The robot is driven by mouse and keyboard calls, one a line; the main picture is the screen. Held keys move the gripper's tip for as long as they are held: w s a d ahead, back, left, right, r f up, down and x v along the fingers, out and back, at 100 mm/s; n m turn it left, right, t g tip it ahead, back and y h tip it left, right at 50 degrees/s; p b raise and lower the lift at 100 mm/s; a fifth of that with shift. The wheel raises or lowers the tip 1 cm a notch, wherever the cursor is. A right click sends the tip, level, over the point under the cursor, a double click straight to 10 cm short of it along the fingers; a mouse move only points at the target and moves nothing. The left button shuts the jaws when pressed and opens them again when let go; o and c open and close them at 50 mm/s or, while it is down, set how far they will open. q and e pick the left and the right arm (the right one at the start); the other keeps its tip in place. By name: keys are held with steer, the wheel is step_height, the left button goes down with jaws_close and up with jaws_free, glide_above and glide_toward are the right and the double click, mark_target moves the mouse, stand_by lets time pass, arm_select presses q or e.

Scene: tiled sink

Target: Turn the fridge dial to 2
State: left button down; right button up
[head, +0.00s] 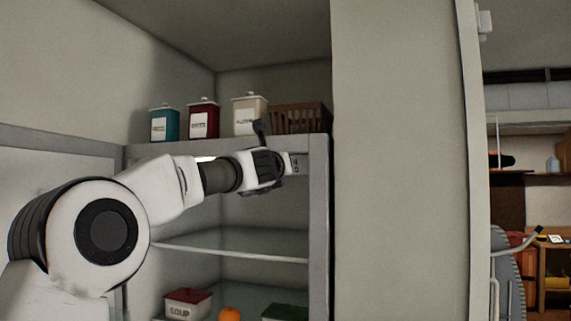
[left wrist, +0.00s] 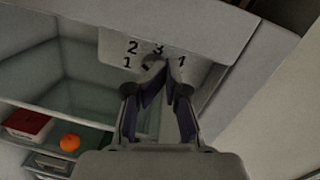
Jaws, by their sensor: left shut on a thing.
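The fridge (head: 320,230) is open, with a pale control panel (head: 299,160) under its top edge at the right. In the left wrist view, the panel (left wrist: 112,48) shows the numbers 1, 2 and 3 and a partly covered number to the right. The small dial (left wrist: 149,62) sits below the 3, mostly hidden by my fingers. My left gripper (left wrist: 155,72) is shut on the dial, its fingertips together at the panel. In the head view my left gripper (head: 276,166) reaches the panel from the left and hides the dial. The dial's setting cannot be read. My right gripper is not in view.
On top of the fridge stand a teal canister (head: 165,125), a red canister (head: 203,119), a cream canister (head: 250,115) and a brown basket (head: 302,118). Inside are glass shelves (head: 240,246), a red-lidded soup box (head: 187,303) and an orange (head: 229,314). A tall wall panel (head: 395,160) stands to the right.

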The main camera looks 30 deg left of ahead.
arm_select(q)
steer(key=shift+a+f+n, duration=0.1)
steer(key=shift+f+n, duration=0.05)
steer(key=shift+n, duration=0.75)
steer(key=shift+g, duration=0.3)
steer(key=c, duration=1.2)
jaws_free()
steer(key=shift+c, duration=0.2)
steer(key=shift+o, duration=0.4)
steer(key=shift+w+a+f, duration=0.2)
steer(key=shift+a, duration=0.4)
steer(key=shift+d+r, duration=0.15)
steer(key=shift+d, duration=0.2)
steer(key=shift+a, duration=0.1)
